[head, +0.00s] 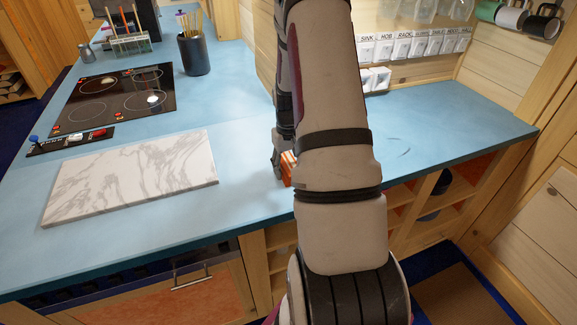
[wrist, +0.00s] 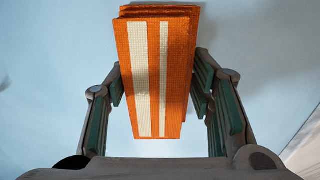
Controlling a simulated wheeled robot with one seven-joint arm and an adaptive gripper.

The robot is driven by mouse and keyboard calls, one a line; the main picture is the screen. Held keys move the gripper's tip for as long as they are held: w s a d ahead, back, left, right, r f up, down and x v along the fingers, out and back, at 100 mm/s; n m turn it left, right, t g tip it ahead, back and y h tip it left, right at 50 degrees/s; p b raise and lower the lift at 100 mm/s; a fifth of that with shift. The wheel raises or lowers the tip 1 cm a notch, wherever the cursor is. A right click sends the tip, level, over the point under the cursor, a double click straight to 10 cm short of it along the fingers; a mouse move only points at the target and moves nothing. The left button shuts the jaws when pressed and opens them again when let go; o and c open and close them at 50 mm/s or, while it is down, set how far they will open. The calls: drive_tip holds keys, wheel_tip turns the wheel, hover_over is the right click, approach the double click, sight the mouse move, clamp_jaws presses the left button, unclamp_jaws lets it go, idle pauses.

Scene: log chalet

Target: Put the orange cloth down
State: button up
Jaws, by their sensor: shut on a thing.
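The orange cloth (wrist: 177,85) is folded and has two pale stripes. In the wrist view it stands between the fingers of my gripper (wrist: 160,88), which is shut on it from both sides. Blue countertop shows behind the cloth. In the head view only a small part of the orange cloth (head: 288,168) shows, left of my arm and near the counter's front edge. My gripper (head: 279,158) is mostly hidden there by my arm. I cannot tell whether the cloth touches the counter.
The blue countertop (head: 240,120) has free room around the cloth. A white marble board (head: 135,178) lies to the left. Beyond it are a black hob (head: 115,98) and a dark utensil pot (head: 193,54). Labelled switches (head: 400,47) line the wall at right.

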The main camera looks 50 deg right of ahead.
drive_tip(key=shift+f, duration=0.3)
drive_tip(key=shift+s+f, duration=0.1)
drive_tip(key=shift+f, duration=0.05)
drive_tip(key=o, duration=0.9)
drive_tip(key=shift+a, duration=0.1)
drive_tip(key=o, duration=0.4)
drive_tip(key=shift+f, duration=0.2)
drive_tip(key=shift+r, duration=0.2)
